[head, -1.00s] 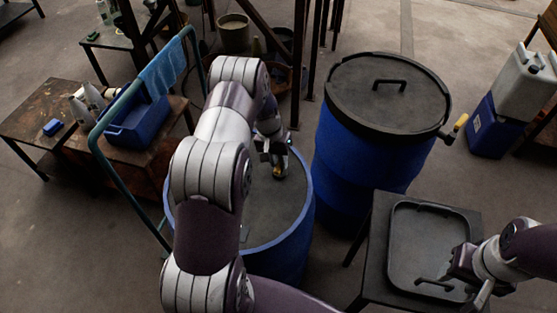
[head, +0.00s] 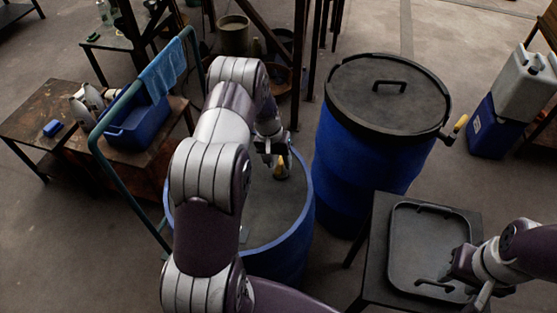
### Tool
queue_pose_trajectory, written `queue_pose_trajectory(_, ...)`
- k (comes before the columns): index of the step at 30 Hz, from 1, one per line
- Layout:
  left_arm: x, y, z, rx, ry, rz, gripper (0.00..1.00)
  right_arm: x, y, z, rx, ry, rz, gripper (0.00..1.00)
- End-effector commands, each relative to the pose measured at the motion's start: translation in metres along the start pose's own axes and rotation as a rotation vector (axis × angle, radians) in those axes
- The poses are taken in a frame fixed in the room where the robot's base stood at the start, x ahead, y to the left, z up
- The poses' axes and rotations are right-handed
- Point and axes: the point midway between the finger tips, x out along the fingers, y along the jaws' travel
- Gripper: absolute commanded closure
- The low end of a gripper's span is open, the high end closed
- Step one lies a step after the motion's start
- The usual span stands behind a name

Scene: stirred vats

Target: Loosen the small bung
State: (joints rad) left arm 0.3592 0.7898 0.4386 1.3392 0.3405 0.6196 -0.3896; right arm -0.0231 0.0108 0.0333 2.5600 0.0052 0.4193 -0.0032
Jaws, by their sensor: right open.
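A small yellowish piece (head: 281,170), which may be the small bung, shows at the far part of the open blue vat (head: 306,205). It is too small to make out clearly. My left gripper (head: 275,160) is just above and beside it, at the vat's far rim. I cannot tell whether its fingers touch the piece or how far apart they are. My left arm hides the left part of the vat. My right gripper (head: 450,270) is open and low over the black tray (head: 400,225) at the right.
A blue drum with a black lid (head: 390,95) stands right of the vat, with a yellow-tipped fitting (head: 459,124). A green rail (head: 125,180) runs along the vat's left. A blue bin (head: 138,127) and pale bottles (head: 83,108) are further left. Jerrycans (head: 525,80) stand far right.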

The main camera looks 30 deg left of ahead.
Motion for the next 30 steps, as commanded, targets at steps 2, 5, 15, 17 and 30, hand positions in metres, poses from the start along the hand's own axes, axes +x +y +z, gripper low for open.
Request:
queue_pose_trajectory(2,0.000,0.000,0.000,0.000,-0.001,0.000,0.52,0.000,0.000,0.000,0.000,0.000,0.000,0.53)
queue_pose_trajectory(5,-0.007,0.000,-0.001,0.001,0.002,0.000,0.52,0.002,0.000,0.000,0.000,0.000,0.000,0.53)
queue_pose_trajectory(15,-0.092,-0.001,-0.001,0.000,0.005,0.000,0.52,0.017,0.000,0.002,0.000,0.000,0.000,0.53)
queue_pose_trajectory(17,-0.104,-0.001,0.000,0.001,0.004,-0.001,0.52,0.018,0.000,0.002,0.000,0.000,0.000,0.53)
queue_pose_trajectory(30,-0.127,0.000,0.000,0.000,0.000,0.000,0.52,0.019,0.000,0.002,0.000,0.000,0.000,0.53)
